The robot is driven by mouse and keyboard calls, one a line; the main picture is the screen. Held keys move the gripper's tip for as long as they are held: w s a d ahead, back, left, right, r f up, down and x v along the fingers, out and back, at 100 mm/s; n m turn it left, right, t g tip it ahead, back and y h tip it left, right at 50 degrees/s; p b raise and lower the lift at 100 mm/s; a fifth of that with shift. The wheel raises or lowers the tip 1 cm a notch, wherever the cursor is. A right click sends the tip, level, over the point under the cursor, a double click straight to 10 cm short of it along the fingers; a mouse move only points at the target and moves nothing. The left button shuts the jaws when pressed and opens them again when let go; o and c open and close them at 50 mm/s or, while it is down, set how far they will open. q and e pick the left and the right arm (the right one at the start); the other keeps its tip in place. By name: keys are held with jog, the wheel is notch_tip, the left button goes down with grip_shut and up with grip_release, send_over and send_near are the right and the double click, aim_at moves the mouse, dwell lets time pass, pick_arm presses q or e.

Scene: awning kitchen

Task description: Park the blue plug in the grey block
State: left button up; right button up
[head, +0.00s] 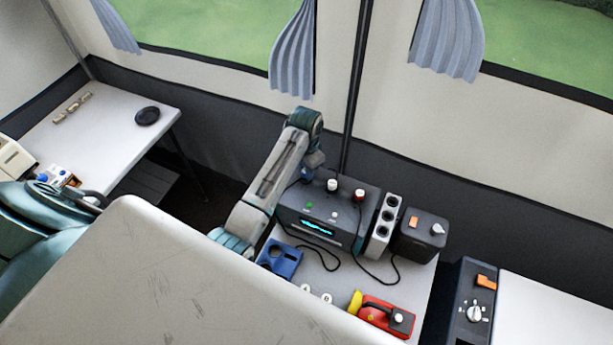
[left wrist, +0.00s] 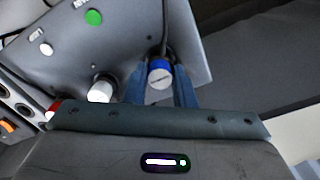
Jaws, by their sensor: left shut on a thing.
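My left gripper (head: 308,172) is over the back left end of the dark grey device (head: 343,240). In the left wrist view its blue fingers are shut on the blue plug (left wrist: 160,73), which has a white end and a dark cable. I cannot tell whether the plug is seated in the device or just clear of it. A white plug (head: 332,185) and a red plug (head: 359,193) stand upright on the device's top. The light grey block (head: 379,238) with three round dark holes stands at the device's right side, apart from my gripper. My right gripper is not in view.
A dark box (head: 423,241) with an orange switch stands right of the grey block. Dark cables loop across the white tabletop (head: 318,272) in front. A blue holder (head: 283,251) and a red-and-yellow item (head: 384,316) lie there too. A panel with a knob (head: 474,313) is further right.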

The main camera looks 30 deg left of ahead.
pick_arm(q)
jog(key=shift+r, duration=0.7)
jog(key=shift+r, duration=0.35)
jog(key=shift+r, duration=0.2)
jog(key=shift+r, duration=2)
jog(key=shift+d, duration=4)
